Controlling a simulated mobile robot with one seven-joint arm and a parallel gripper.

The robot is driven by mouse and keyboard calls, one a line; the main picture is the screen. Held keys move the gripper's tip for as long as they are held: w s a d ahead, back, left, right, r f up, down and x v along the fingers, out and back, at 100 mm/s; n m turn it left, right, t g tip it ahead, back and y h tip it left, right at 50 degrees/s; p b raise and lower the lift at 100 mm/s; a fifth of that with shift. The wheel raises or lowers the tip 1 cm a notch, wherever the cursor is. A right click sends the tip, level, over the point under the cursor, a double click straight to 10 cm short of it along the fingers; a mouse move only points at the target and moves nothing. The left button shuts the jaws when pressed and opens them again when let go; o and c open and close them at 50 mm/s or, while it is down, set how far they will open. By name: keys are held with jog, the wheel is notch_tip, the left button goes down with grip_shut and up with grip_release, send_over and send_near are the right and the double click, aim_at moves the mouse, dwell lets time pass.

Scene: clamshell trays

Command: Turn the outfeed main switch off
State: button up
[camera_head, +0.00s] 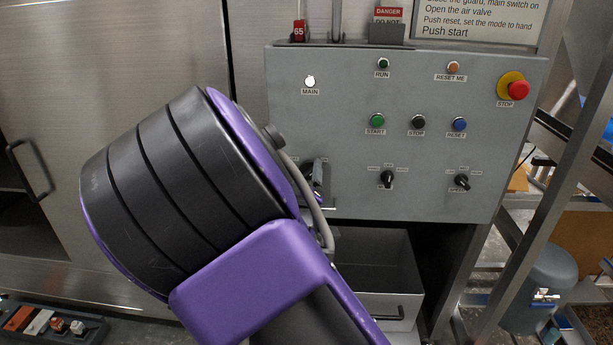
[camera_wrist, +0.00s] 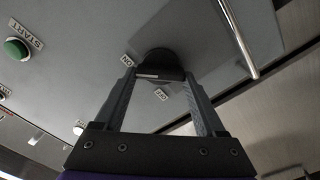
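The outfeed main switch is a black rotary knob (camera_wrist: 160,62) on the grey panel, seen in the wrist view with a pale line across its grip. A label that looks like ON is at its upper left and one like OFF is below it. My gripper (camera_wrist: 160,78) has its fingers spread, one on each side of the knob; I cannot tell whether they touch it. In the head view my gripper (camera_head: 318,178) is at the panel's lower left, and my purple and black wrist hides most of it and the switch.
The grey control panel (camera_head: 330,125) carries START, STOP and RESET buttons, two small selector knobs and a red emergency stop (camera_head: 518,89) at right. A metal rod handle (camera_wrist: 240,45) stands close to the right finger. An open grey drawer (camera_head: 375,290) lies below the panel.

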jog(key=c, duration=0.5)
jog(key=shift+c, duration=0.2)
jog(key=shift+r+n+p, duration=0.1)
jog(key=shift+n+p, duration=0.3)
jog(key=shift+p, duration=0.15)
jog(key=shift+n+p, duration=1)
jog(key=shift+n, duration=0.1)
jog(key=n+p, duration=0.2)
jog(key=n, duration=0.1)
jog(key=shift+a+n+p, duration=0.1)
jog(key=shift+n+p, duration=0.2)
jog(key=n+p, duration=0.1)
jog(key=n, duration=0.2)
jog(key=n+p, duration=0.1)
jog(key=n, duration=0.1)
jog(key=shift+f+p, duration=0.3)
jog(key=shift+p, duration=0.05)
jog(key=n+p, duration=0.1)
jog(key=n, duration=0.5)
jog(key=shift+f, duration=0.2)
jog(key=shift+n, duration=0.3)
